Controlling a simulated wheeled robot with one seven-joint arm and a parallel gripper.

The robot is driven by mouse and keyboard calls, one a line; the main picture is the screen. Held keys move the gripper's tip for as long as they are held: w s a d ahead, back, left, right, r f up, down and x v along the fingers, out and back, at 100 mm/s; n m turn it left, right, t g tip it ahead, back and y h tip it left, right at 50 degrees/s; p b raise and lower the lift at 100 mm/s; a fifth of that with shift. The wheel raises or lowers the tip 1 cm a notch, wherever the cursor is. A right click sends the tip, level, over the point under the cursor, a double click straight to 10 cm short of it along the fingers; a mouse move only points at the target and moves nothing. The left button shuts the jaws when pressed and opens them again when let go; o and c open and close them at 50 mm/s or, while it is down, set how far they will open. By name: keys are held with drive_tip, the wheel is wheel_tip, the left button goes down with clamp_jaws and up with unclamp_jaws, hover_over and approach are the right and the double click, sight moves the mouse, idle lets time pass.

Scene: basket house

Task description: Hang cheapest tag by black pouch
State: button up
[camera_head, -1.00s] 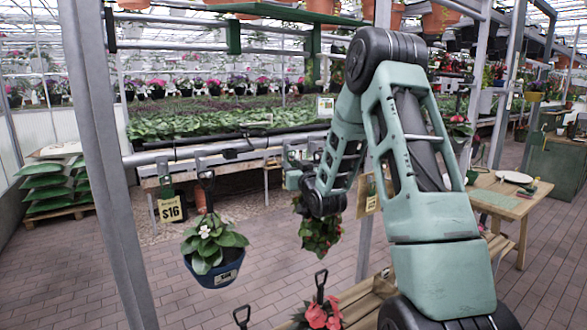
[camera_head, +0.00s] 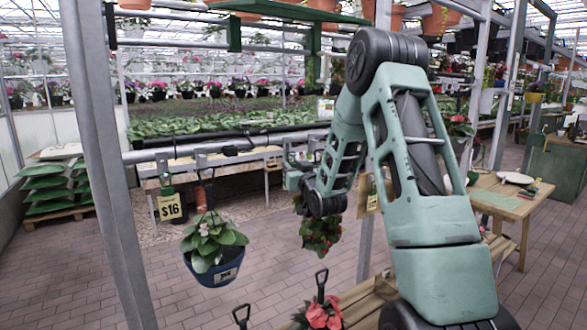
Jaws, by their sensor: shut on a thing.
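A yellow price tag reading "$16" in a dark holder (camera_head: 171,208) hangs from the metal rail (camera_head: 188,155) at the left. Another tan tag (camera_head: 371,195) hangs partly behind my arm, its price unreadable. My gripper (camera_head: 293,179) is at the end of the arm, near the rail's right part, right of the $16 tag and apart from it. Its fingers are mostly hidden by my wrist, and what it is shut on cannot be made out. I cannot pick out a black pouch.
A dark blue pot (camera_head: 213,272) with a white-flowered plant hangs below the rail. A red-flowered plant (camera_head: 320,232) hangs below my wrist. Pink-red flowers (camera_head: 320,315) and black hook handles show at the bottom. A metal post (camera_head: 108,170) stands left. A wooden table (camera_head: 505,200) is at right.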

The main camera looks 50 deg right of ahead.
drive_tip(key=o, duration=0.9)
drive_tip(key=shift+o, duration=0.2)
drive_tip(key=shift+s, duration=0.15)
drive_tip(key=b+v, duration=0.8)
drive_tip(key=v, duration=0.3)
drive_tip(key=shift+s+f, duration=0.3)
drive_tip(key=shift+f, duration=0.15)
drive_tip(key=shift+s+a+b, duration=0.1)
drive_tip(key=shift+a+b, duration=0.05)
drive_tip(key=shift+b, duration=0.55)
